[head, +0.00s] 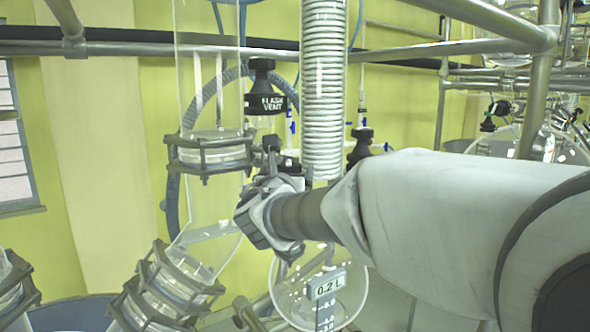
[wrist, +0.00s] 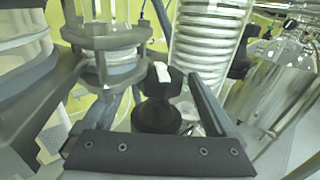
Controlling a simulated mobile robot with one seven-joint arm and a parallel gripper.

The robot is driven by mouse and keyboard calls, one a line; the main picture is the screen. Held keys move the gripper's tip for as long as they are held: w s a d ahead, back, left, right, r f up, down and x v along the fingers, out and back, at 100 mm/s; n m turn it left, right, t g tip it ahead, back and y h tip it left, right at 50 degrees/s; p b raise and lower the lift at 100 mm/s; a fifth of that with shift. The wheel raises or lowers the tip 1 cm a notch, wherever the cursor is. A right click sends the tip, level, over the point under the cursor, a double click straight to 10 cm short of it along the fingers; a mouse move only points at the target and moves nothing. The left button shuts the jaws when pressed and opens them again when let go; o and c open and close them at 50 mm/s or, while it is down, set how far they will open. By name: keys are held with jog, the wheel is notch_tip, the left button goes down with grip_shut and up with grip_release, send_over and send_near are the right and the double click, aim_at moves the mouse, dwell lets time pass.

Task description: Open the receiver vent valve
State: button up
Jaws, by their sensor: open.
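A black valve knob (wrist: 158,84) with a white mark on top stands between the two fingers of my gripper (wrist: 160,92) in the wrist view. The fingers are open, one on each side of it; I cannot tell whether either touches it. In the head view my gripper (head: 270,160) is at the middle, and its body hides most of what lies beyond. A black knob labelled "FLASK VENT" (head: 262,92) is above it. The round glass receiver (head: 345,300) with a "0.2 L" display hangs below my wrist. No receiver vent label is readable.
A coiled glass condenser (head: 323,80) stands right behind the gripper. A clamped glass column (head: 208,150) is close on its left. Metal rails (head: 150,48) cross above. Another black knob (head: 361,146) is to the right. More glassware (head: 525,145) stands at the far right.

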jog(key=c, duration=1.4)
jog(key=n+y+b, duration=0.1)
jog(key=y+b, duration=0.1)
jog(key=b, duration=0.2)
jog(key=shift+f, duration=0.15)
